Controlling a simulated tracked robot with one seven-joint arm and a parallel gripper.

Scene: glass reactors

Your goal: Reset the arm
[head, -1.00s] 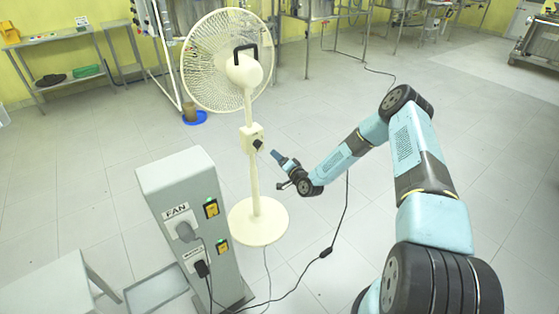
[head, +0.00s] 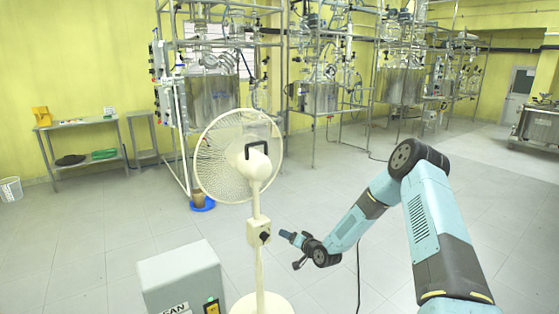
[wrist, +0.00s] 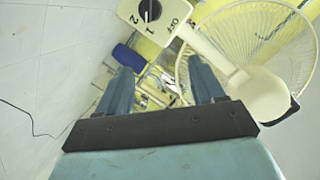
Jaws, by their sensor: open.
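My arm reaches in from the right in the head view. My gripper (head: 287,235) points left, close to the control box (head: 258,232) on the fan's pole. In the wrist view its two blue fingers (wrist: 162,92) are apart with nothing between them. The cream standing fan (head: 240,160) stands upright on a round base (head: 263,304). In the wrist view the dial (wrist: 150,10) on the fan's box, marked OFF, 1 and 2, lies beyond the fingers and apart from them.
A grey switch pillar (head: 185,275) with a FAN label stands left of the fan. Glass reactors in metal frames (head: 312,95) line the back wall. A side table (head: 80,124) stands at the back left. The floor (head: 420,170) between arm and reactors is mostly clear.

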